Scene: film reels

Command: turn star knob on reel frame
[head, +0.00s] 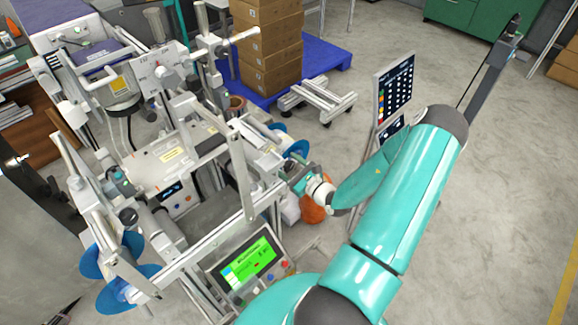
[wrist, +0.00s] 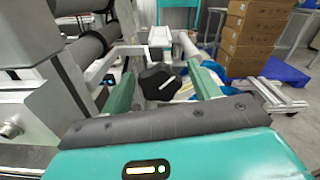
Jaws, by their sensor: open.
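The black star knob (wrist: 157,84) with a white mark shows in the middle of the wrist view, in front of a blue reel partly hidden behind it. My gripper (wrist: 166,72) is open, one green finger on each side of the knob in the picture. Gaps show between the knob and both fingers; I cannot tell whether the fingertips reach past it. In the head view my gripper (head: 301,179) is at the right end of the reel frame (head: 240,178), near a blue reel (head: 297,143). The knob cannot be made out there.
A control panel (head: 248,262) with a lit green screen stands in front of the frame. A signboard (head: 394,88) stands behind my arm. Brown boxes (head: 268,48) sit on a blue pallet (head: 325,56) at the back. Open floor lies to the right.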

